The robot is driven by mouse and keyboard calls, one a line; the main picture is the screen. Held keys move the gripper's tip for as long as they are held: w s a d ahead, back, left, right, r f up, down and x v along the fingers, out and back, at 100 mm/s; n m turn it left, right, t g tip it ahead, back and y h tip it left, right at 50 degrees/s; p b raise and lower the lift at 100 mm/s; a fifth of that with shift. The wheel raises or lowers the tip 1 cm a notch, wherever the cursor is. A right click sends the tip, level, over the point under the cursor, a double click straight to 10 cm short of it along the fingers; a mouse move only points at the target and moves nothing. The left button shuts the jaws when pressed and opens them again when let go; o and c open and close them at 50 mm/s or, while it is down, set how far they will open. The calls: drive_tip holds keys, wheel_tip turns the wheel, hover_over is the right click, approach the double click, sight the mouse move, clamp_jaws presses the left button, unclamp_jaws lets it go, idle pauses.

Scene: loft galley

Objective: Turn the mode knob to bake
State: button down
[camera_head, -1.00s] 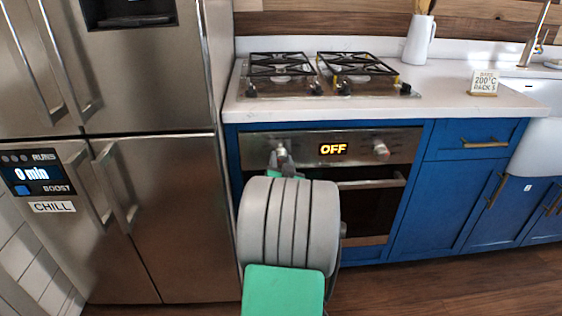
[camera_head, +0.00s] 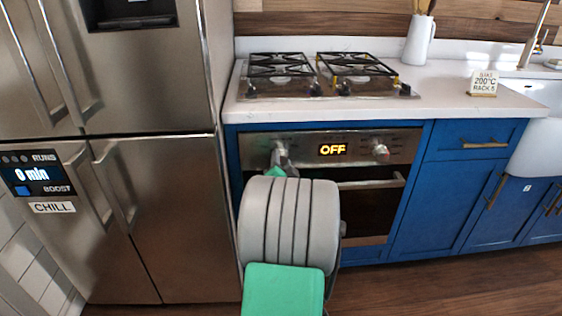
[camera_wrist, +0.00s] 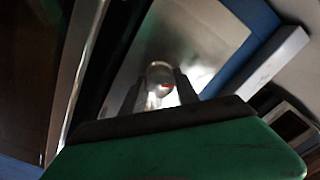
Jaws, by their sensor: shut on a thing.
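The oven's steel control panel (camera_head: 345,144) has a display (camera_head: 333,149) reading OFF in yellow. A second knob (camera_head: 380,149) sits right of the display and is free. I cannot read the markings around either knob.
The oven door handle (camera_head: 371,184) runs below the panel. A gas hob (camera_head: 320,75) lies on the white counter above. A card (camera_head: 484,84) reading 200°C and rack 5 stands at the counter's right. The steel fridge (camera_head: 160,220) stands close on the left.

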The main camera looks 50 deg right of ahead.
drive_tip(key=m+p, duration=0.1)
drive_tip(key=m, duration=0.4)
drive_tip(key=shift+m+p, duration=0.3)
drive_tip(key=m+p, duration=0.2)
drive_tip(key=m, duration=0.2)
drive_tip(key=shift+m, duration=0.4)
drive_tip(key=shift+f, duration=0.1)
drive_tip(key=c, duration=0.9)
unclamp_jaws()
drive_tip(key=shift+s, duration=0.1)
drive_tip(key=v, duration=0.7)
drive_tip(key=shift+s+a, duration=0.25)
drive_tip(key=shift+a, duration=0.05)
